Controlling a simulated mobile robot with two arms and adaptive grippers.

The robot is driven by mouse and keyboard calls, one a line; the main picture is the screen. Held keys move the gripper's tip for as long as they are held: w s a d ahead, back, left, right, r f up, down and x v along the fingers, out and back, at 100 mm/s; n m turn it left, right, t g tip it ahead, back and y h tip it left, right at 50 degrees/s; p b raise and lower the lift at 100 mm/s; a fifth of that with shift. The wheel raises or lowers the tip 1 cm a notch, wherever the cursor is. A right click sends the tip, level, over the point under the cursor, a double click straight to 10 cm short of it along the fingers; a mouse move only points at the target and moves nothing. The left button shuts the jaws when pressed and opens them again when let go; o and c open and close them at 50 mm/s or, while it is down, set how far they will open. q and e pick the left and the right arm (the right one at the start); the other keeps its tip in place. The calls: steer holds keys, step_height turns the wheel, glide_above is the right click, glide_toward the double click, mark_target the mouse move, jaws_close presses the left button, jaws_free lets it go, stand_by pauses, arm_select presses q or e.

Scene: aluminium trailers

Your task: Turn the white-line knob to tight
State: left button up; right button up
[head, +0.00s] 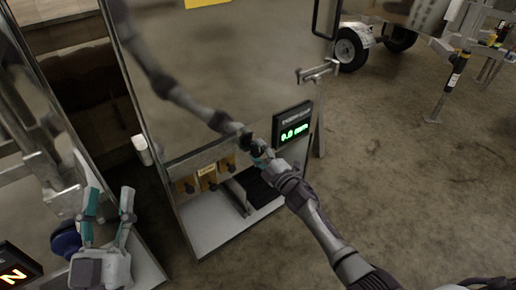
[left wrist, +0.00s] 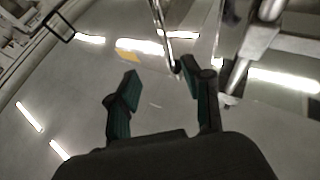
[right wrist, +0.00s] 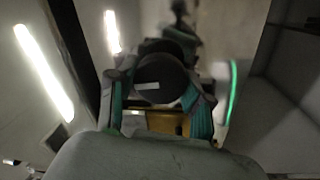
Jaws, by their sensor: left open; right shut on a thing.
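The white-line knob (right wrist: 160,78) is a round black knob with a short white line that lies nearly level in the right wrist view. My right gripper (right wrist: 157,98) is shut on it, one teal finger on each side. In the head view my right gripper (head: 258,150) is at the trailer panel, just left of the display, and hides the knob. A yellow plate (right wrist: 165,124) shows behind the knob. My left gripper (head: 109,208) is open and empty at the lower left, with open fingers in the left wrist view too (left wrist: 163,90).
A display (head: 292,124) with green digits, seemingly 0.0, sits right of my right gripper. Several dark knobs on yellow plates (head: 208,177) line the panel. A blue round part (head: 66,240) is beside my left gripper. Open floor (head: 430,190) lies to the right.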

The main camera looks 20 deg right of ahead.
arm_select(q)
steer(key=shift+w+f+g+y+p, duration=0.15)
steer(key=shift+w+f+g+y, duration=0.15)
steer(key=shift+f+g, duration=0.4)
steer(key=shift+w+f+g+y+p, duration=0.2)
steer(key=shift+w+f+g, duration=0.2)
steer(key=shift+f, duration=0.6)
arm_select(e)
steer(key=shift+f+m, duration=0.1)
steer(key=shift+m, duration=0.8)
steer(key=o, duration=1.2)
steer(key=shift+s+d, duration=0.1)
steer(key=v, duration=1.2)
steer(key=shift+a, duration=0.2)
